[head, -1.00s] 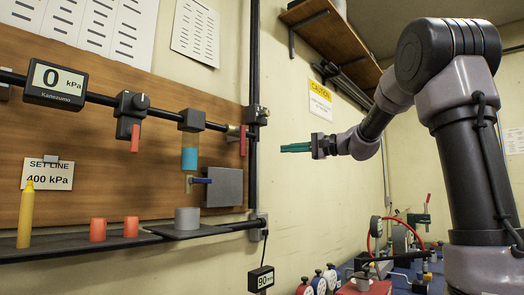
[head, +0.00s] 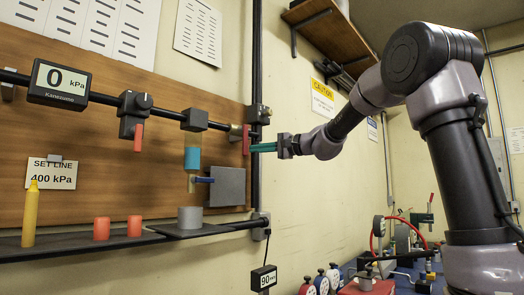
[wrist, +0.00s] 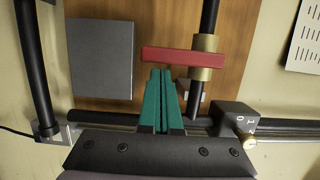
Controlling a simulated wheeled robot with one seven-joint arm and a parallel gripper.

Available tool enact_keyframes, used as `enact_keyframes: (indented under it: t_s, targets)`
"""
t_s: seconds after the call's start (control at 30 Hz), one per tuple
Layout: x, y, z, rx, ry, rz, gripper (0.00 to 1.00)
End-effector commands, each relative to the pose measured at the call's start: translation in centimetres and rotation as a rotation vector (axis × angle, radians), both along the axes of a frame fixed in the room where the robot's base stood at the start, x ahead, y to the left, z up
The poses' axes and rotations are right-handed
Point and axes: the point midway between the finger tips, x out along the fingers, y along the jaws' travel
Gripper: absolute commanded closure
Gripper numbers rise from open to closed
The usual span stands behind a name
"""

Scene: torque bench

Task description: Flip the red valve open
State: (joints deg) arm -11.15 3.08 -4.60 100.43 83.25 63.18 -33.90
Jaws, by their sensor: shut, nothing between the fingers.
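The red valve handle (head: 246,139) hangs upright on the pipe at the right end of the wooden board, beside a brass fitting. In the wrist view the red handle (wrist: 182,56) lies as a bar across the picture, with the brass fitting (wrist: 207,58) at its right end. My gripper (head: 254,148) has green fingers that are shut and empty. Its tips are right beside the handle in the head view.
A gauge (head: 59,83) reads 0 kPa. Another red lever (head: 139,137) hangs further left. A blue lever (head: 203,180) sits by a grey box (head: 228,187). A black vertical pipe (head: 256,190) stands close by my gripper. A shelf (head: 92,241) holds red pieces and a yellow stick.

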Motion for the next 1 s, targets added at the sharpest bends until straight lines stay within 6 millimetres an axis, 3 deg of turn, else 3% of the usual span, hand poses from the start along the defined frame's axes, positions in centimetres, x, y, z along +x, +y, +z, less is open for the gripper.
enact_keyframes:
  t_s: [1.0]
  targets:
    - [-0.10,0.10,-0.39,0.084,0.087,0.001,1.00]
